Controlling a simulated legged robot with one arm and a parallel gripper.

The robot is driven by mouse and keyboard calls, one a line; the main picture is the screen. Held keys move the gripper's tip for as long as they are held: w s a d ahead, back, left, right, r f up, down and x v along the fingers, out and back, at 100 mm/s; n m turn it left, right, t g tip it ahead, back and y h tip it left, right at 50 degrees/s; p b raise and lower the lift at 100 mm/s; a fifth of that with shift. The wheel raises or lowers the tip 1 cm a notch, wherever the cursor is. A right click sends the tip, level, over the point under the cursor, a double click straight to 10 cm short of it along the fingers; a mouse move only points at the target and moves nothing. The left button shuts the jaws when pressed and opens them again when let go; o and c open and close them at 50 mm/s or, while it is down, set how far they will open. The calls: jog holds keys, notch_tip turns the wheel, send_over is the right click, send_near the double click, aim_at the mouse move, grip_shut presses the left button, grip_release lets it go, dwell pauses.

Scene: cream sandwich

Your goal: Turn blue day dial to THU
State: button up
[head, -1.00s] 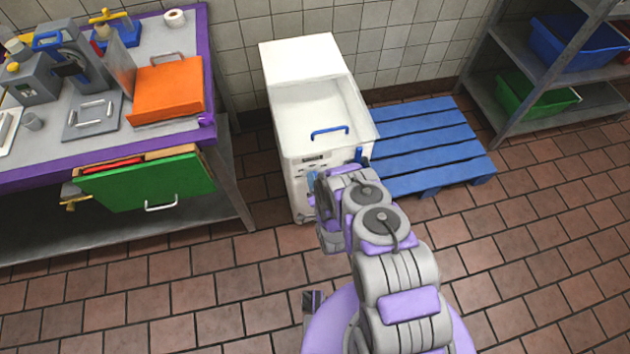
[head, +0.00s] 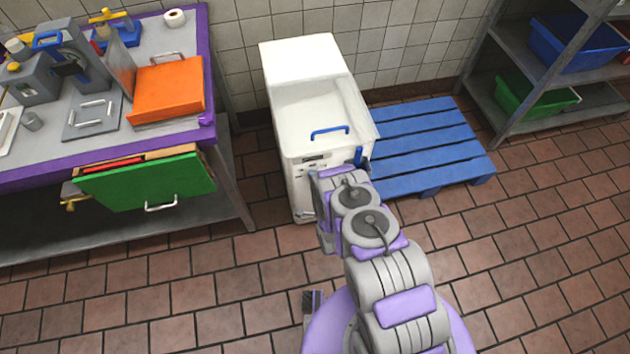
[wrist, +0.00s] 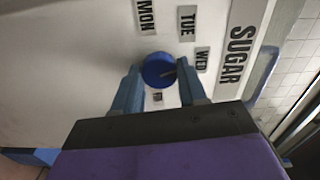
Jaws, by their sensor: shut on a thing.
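The blue day dial (wrist: 158,60) is a round knob on the pale front panel in the wrist view. My gripper (wrist: 160,74) is shut on it, with one blue finger on each side. A dark mark on the dial points to the right, roughly toward the WED label (wrist: 202,59). The TUE label (wrist: 187,20) and MON label (wrist: 146,16) are farther up. A small label (wrist: 157,97) below the dial is too small to read. In the head view the white bin (head: 306,62) stands by the wall; my arm hides the dial there.
A SUGAR label (wrist: 241,42) is right of the day labels. A blue pallet (head: 430,148) lies right of the bin. A purple-edged table (head: 190,30) with an open green-fronted drawer (head: 150,185) stands at left. Tiled floor in front is clear.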

jog(key=shift+s+d+f+m, duration=0.1)
jog(key=shift+m, duration=1.15)
jog(key=shift+f+m, duration=0.1)
jog(key=shift+m, duration=1.15)
jog(key=shift+s, duration=0.1)
jog(key=o, duration=0.8)
jog(key=shift+d, duration=0.1)
jog(key=shift+o, duration=1.3)
jog(key=shift+r, duration=0.1)
